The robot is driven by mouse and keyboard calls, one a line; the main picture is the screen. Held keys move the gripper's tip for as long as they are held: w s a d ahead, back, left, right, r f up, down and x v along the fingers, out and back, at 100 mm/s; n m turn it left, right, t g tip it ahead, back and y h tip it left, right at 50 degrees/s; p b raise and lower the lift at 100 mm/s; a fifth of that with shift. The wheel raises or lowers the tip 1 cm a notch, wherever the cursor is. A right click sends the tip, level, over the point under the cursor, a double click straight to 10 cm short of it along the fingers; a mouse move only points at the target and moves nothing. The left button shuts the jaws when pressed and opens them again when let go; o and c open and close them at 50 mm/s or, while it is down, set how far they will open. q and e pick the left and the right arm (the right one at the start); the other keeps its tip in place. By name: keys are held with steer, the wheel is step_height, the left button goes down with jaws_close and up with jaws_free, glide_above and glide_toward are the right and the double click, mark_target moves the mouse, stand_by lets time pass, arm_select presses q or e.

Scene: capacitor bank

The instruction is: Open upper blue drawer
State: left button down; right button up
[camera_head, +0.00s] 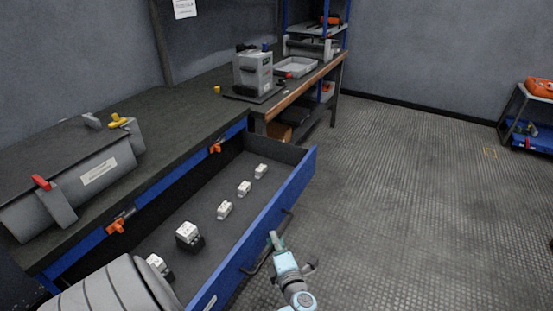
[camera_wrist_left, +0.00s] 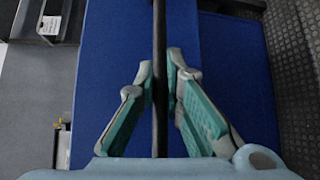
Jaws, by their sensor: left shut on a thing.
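The upper blue drawer (camera_head: 297,185) stands pulled out from under the dark workbench, its inside showing. Its dark bar handle (camera_head: 252,269) runs along the blue front. My left gripper (camera_head: 276,240) is at the handle, on the outer side of the drawer front. In the left wrist view, the fingers of my left gripper (camera_wrist_left: 162,75) are closed around the dark handle bar (camera_wrist_left: 160,40), with blue panel behind it. Several small white blocks, one of them the white block on a dark base (camera_head: 188,235), lie in the drawer. My right gripper is not in view.
Orange clips (camera_head: 216,148) sit on the bench's blue edge. The floor (camera_head: 400,200) right of the drawer is clear. A low shelf (camera_head: 520,105) stands far right.

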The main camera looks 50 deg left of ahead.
arm_select(q)
steer(key=c, duration=1.7)
jaws_free()
